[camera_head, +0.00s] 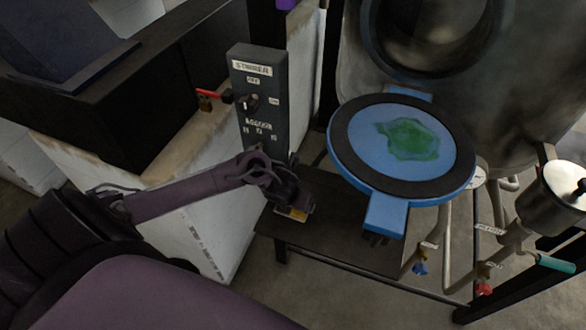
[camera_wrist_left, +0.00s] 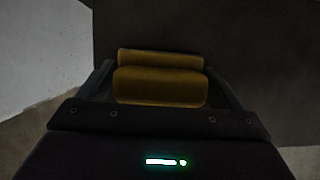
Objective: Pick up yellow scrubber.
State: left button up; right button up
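The yellow scrubber (camera_head: 291,214) shows as a small patch under my left gripper (camera_head: 294,206), low over the dark bench. In the left wrist view the scrubber (camera_wrist_left: 160,86) looks like two dull yellow rounded bars, one behind the other, lying across the picture. The fingers of my left gripper (camera_wrist_left: 160,74) stand on either side of its ends, very close to them. I cannot tell whether they touch or press on it. In the head view most of the scrubber is hidden by the gripper. My right gripper is not in view.
The dark bench (camera_head: 338,232) has bare room right of the gripper. A blue round hatch cover with a green stain (camera_head: 368,155) overhangs it. A grey stirrer switch box (camera_head: 257,95) stands close behind. Pipes with coloured valves (camera_head: 484,290) and a steel tank (camera_head: 520,75) are on the right.

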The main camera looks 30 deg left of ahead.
pick_arm(q)
jog(key=shift+c, duration=1.4)
jog(key=shift+r, duration=0.15)
notch_tip(320, 180, up, 20)
jog(key=p, duration=0.7)
jog(key=o, duration=0.4)
jog(key=shift+c, duration=1.2)
jog(key=shift+d, duration=0.1)
jog(key=shift+c, duration=0.2)
